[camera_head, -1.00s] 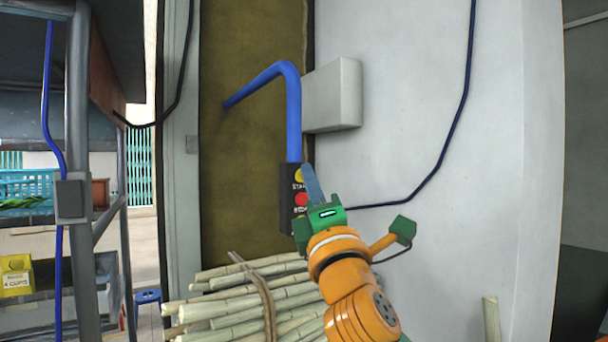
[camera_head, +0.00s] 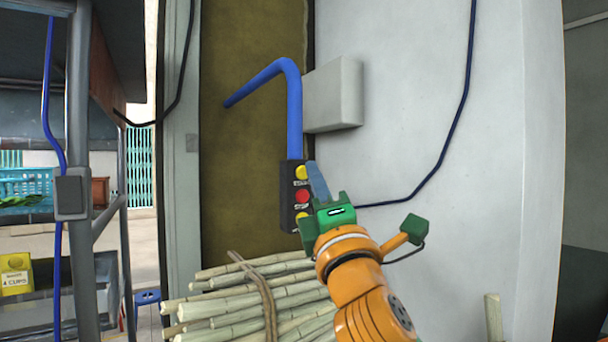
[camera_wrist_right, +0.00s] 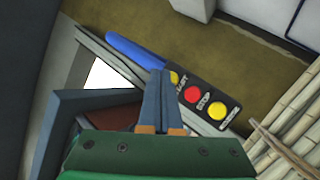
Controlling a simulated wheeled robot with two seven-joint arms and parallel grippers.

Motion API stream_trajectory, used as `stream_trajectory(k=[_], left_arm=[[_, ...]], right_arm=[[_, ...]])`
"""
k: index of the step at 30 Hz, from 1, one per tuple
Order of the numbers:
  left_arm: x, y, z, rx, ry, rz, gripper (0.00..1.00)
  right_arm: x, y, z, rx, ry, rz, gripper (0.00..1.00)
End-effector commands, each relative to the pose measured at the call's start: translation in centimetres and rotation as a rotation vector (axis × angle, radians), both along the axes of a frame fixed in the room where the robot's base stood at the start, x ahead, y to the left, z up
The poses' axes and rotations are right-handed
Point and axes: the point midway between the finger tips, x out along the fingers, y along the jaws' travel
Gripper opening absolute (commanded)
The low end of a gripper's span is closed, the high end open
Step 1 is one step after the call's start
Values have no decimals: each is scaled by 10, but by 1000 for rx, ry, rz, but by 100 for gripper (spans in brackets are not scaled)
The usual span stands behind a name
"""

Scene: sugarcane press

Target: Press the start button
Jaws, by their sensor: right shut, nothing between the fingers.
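The black control box (camera_head: 288,205) hangs at the end of a blue pipe (camera_head: 293,120). Its top yellow button, the start button (camera_head: 301,173), has a label under it. Below it are a red stop button (camera_head: 302,196) and another yellow button (camera_head: 301,217). My right gripper (camera_head: 312,167) is shut and empty, its fingertips just right of the start button in the head view. In the right wrist view, the fingertips (camera_wrist_right: 161,73) overlap the start button (camera_wrist_right: 175,78), partly hiding it and its label. I cannot tell whether they touch it. My left gripper is out of view.
A bundle of sugarcane (camera_head: 245,300) lies below the control box. A pale wall box (camera_head: 333,95) sticks out above right, and a dark cable (camera_head: 440,165) runs along the white wall. A metal rack (camera_head: 77,130) stands at the left.

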Motion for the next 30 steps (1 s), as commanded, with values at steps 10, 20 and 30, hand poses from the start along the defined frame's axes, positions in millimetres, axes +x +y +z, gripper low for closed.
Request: stream_trajectory(k=[10, 20, 30], left_arm=[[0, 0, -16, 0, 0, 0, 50], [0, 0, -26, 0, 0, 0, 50], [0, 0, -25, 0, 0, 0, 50]], right_arm=[[-21, -15, -3, -1, -2, -1, 0], [-41, -29, -1, 0, 0, 0, 0], [-40, -29, 0, 0, 0, 0, 0]])
